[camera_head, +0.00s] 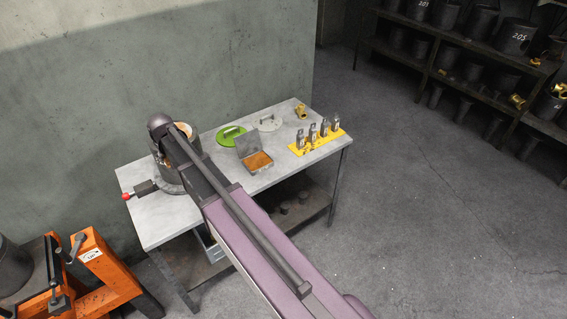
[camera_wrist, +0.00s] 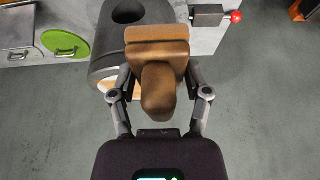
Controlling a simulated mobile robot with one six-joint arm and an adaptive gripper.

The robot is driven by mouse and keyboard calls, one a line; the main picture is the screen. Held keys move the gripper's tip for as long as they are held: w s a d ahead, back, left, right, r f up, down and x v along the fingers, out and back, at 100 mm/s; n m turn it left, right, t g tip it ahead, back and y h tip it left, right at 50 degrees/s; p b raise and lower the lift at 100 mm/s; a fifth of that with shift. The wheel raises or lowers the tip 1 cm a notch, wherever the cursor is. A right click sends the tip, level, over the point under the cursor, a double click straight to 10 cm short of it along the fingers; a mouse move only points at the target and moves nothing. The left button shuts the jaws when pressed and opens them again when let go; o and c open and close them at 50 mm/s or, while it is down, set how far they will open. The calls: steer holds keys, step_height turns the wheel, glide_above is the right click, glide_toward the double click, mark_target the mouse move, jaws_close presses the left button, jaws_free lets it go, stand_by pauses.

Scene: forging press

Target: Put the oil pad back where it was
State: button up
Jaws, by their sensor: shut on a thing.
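The oil pad (camera_wrist: 157,50) is a brown block with a rounded handle. In the wrist view, my gripper (camera_wrist: 158,95) is shut on it, with a finger on each side. The pad appears in front of a dark cylindrical body (camera_wrist: 100,62) with a round hole; I cannot tell whether they touch. In the head view, my arm reaches over the far left part of the table and partly hides this cylinder (camera_head: 172,182).
A yellow rack (camera_head: 318,142) holds several metal pieces at right. A red-knobbed part (camera_head: 140,189) is at left. The table's front-right surface is clear.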

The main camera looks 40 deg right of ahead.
step_height(320, 180, down, 11)
steer(key=b, duration=1)
steer(key=shift+s+a, duration=0.1)
